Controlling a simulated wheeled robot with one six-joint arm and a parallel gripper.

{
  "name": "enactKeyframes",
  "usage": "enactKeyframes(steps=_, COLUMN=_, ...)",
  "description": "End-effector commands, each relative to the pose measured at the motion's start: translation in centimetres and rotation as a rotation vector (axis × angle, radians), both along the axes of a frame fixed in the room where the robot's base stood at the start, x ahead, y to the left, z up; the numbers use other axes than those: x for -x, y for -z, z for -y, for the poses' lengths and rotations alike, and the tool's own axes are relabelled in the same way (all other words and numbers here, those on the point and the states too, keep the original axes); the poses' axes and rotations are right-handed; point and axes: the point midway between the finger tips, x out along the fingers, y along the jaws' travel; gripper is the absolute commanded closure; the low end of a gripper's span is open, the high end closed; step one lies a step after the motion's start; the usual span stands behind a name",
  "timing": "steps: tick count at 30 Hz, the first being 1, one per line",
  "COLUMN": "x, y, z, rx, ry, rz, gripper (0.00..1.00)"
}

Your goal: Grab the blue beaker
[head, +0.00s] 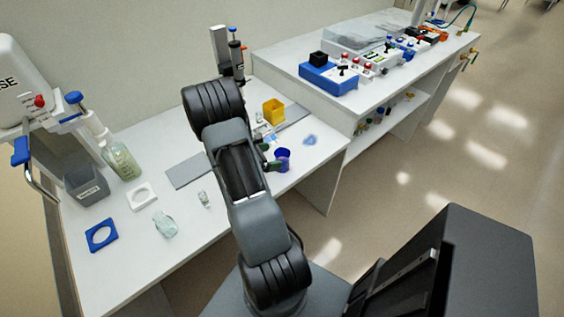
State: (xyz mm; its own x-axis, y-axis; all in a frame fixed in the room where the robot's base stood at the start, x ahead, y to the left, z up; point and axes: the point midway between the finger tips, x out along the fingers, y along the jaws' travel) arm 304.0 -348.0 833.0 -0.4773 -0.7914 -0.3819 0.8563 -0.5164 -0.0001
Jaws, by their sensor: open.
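The blue beaker (283,160) stands upright on the white bench near its front edge, just right of my arm in the head view. My gripper (271,158) is mostly hidden behind my own arm. Small dark parts of it show at the beaker's left side, very close to it. The gripper is open. I cannot tell whether a finger touches the beaker or whether the beaker is between the fingers.
A yellow container (273,111) stands behind the beaker, and a pale blue patch (309,140) lies to its right. A higher bench (277,61) adjoins at right.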

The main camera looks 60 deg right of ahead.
Motion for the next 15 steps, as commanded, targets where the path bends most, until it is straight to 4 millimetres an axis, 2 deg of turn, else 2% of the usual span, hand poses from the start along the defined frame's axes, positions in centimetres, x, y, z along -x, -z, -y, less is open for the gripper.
enactKeyframes(steps=5, x=0.5, y=0.4, z=0.7, rx=-0.002, ry=0.001, rz=-0.001, gripper=0.07)
enactKeyframes(steps=15, x=2.5, y=2.1, z=3.9, rx=-0.001, ry=0.002, rz=0.0, gripper=0.07)
